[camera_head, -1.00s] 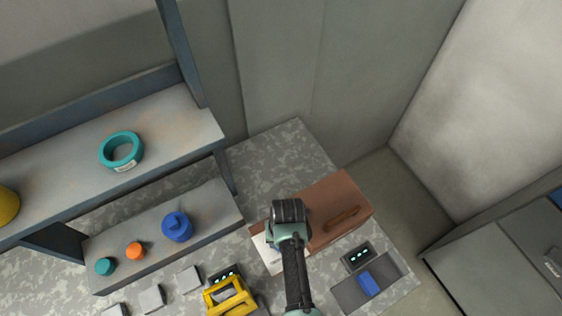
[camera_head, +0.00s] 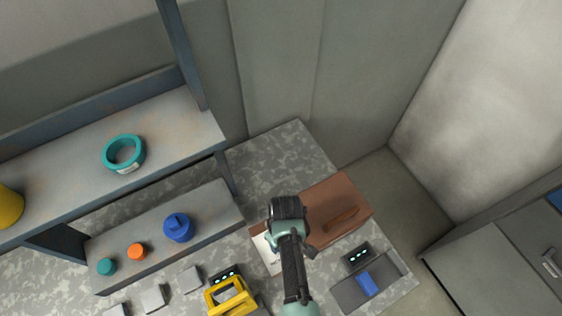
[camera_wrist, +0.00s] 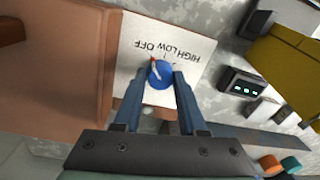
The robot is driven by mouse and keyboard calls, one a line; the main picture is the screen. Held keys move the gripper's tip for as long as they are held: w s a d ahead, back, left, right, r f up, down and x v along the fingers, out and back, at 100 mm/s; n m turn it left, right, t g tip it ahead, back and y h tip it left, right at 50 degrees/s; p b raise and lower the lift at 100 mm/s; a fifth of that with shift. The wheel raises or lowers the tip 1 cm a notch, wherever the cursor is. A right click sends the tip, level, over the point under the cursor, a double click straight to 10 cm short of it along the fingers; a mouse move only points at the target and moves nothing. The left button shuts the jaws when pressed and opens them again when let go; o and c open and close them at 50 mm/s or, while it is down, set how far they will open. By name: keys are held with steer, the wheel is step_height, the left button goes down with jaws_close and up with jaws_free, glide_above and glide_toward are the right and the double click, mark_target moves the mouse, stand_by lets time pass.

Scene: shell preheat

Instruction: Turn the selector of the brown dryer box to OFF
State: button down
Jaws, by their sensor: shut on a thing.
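The brown dryer box (camera_head: 345,196) stands on the speckled bench in the head view, and its brown side (camera_wrist: 58,75) fills the left of the wrist view. Its white label panel (camera_wrist: 135,95) reads OFF, LOW and HIGH, seen upside down. The blue selector knob (camera_wrist: 161,75) sits on this panel, with a red-and-white pointer mark angled up-left, towards the word OFF. My gripper (camera_wrist: 159,80) has one finger on each side of the knob and is shut on it. In the head view my gripper (camera_head: 288,212) hides the knob.
A yellow-framed device (camera_head: 229,296) and a grey tray with a blue block (camera_head: 367,284) stand near the box. Bench behind the box is clear.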

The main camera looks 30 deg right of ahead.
stand_by(0.4)
steer(key=shift+c, duration=2.3)
jaws_free()
step_height(320, 180, up, 13)
steer(key=shift+d+b, duration=0.3)
steer(key=shift+b, duration=0.15)
steer(key=shift+w, duration=0.1)
